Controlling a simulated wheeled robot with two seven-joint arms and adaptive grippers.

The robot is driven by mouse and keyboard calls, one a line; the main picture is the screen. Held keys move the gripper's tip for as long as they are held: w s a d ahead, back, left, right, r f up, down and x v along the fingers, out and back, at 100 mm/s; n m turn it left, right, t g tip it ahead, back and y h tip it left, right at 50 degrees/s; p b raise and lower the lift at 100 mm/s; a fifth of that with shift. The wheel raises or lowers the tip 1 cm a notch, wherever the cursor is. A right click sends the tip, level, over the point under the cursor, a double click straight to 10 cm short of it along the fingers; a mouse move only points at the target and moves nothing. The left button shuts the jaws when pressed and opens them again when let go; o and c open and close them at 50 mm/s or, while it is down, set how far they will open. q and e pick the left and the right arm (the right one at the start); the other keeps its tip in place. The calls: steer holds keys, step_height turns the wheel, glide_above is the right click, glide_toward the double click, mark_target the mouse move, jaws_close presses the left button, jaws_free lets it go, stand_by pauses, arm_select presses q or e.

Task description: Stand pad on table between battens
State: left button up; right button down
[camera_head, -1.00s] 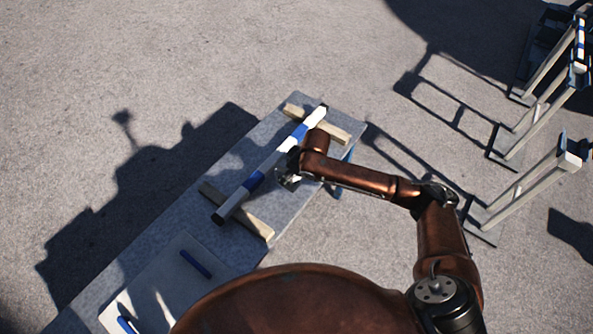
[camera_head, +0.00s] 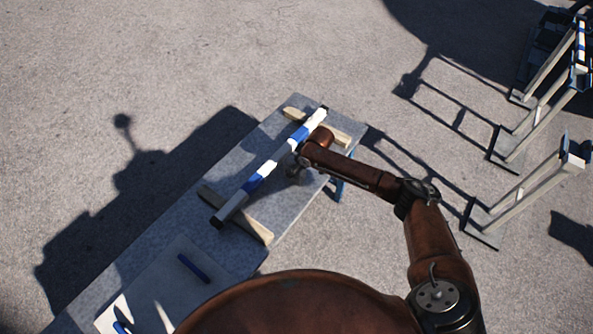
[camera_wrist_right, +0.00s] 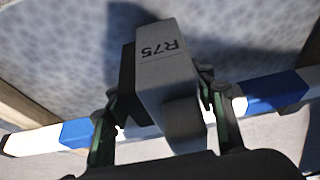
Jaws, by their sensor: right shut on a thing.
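A grey block-shaped pad (camera_wrist_right: 168,75) marked R75 sits between the fingers of my right gripper in the right wrist view. My right gripper (camera_wrist_right: 165,115) is shut on it; the table surface shows behind. Whether the pad touches the table I cannot tell. In the head view my right gripper (camera_head: 293,173) is small and dark, beside the bar and between the battens; the pad is not distinct there. The near batten (camera_head: 247,222) and far batten (camera_head: 338,136) lie across the grey table (camera_head: 291,205). My left gripper is not in view.
A blue-and-white bar (camera_head: 238,202) with dark ends lies across both battens. A pale board (camera_head: 160,285) with blue strips covers the table's near end. Stands (camera_head: 520,195) are on the ground at right. Bare table shows right of the bar.

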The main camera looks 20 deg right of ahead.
steer(key=shift+f, duration=0.65)
steer(key=c, duration=0.9)
jaws_free()
steer(key=shift+f, duration=0.2)
steer(key=p+v, duration=0.1)
steer(key=v, duration=1.1)
steer(key=shift+s, duration=0.1)
